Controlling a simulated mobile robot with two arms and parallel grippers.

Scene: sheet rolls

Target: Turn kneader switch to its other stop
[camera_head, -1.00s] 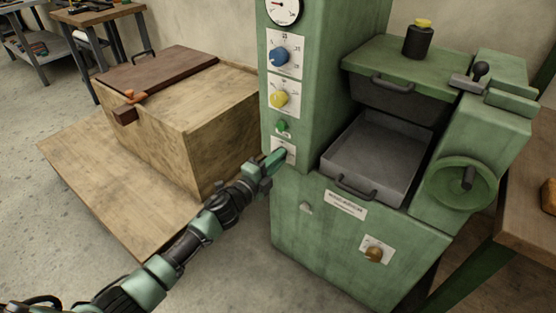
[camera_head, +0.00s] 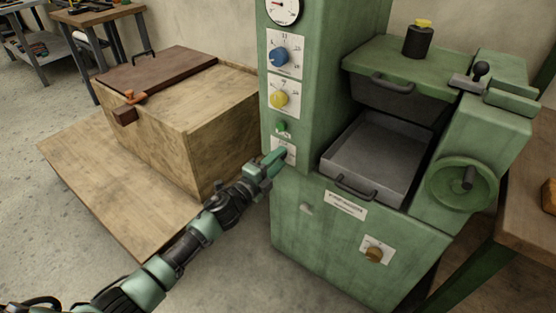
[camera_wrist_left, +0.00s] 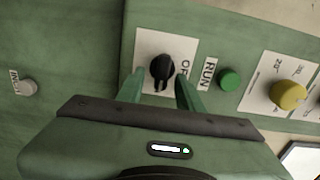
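The kneader switch is a black knob (camera_wrist_left: 162,68) on a white plate marked OFF in the left wrist view. In the head view my gripper hides the knob, and only part of its plate (camera_head: 290,146) shows on the green machine's front. My left gripper (camera_wrist_left: 161,78) is open, with one green finger on each side of the knob and gaps showing between. How deep the fingers reach around it I cannot tell. In the head view the left gripper (camera_head: 277,160) is at the plate. My right gripper is in no view.
A green button (camera_wrist_left: 229,79) marked RUN and a yellow dial (camera_wrist_left: 288,94) sit beside the switch. A grey tray (camera_head: 375,160) and handwheel (camera_head: 462,183) are to the right. A wooden chest (camera_head: 190,110) stands left of the machine.

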